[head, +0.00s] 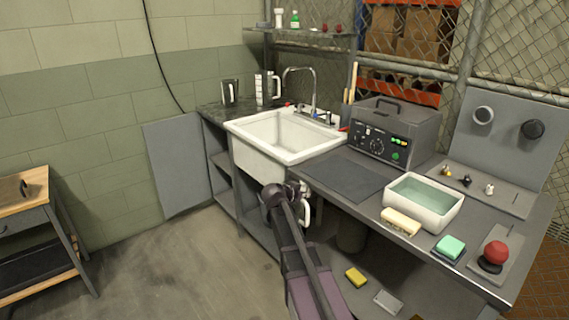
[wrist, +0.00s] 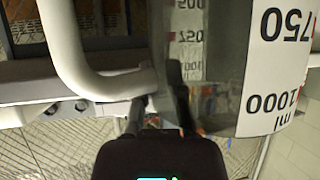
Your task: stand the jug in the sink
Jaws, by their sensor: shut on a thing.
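My gripper (head: 291,190) is in front of the counter, just below and right of the sink's front corner. It is shut on the jug; in the wrist view the fingertips (wrist: 160,100) close at its white handle (wrist: 105,85).
A similar measuring jug (head: 267,88) and a dark mug-like vessel (head: 230,92) stand on the counter left of the tap. Right of the sink are a dark mat (head: 345,176), a control box (head: 392,130) and a water-filled tank (head: 440,217).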

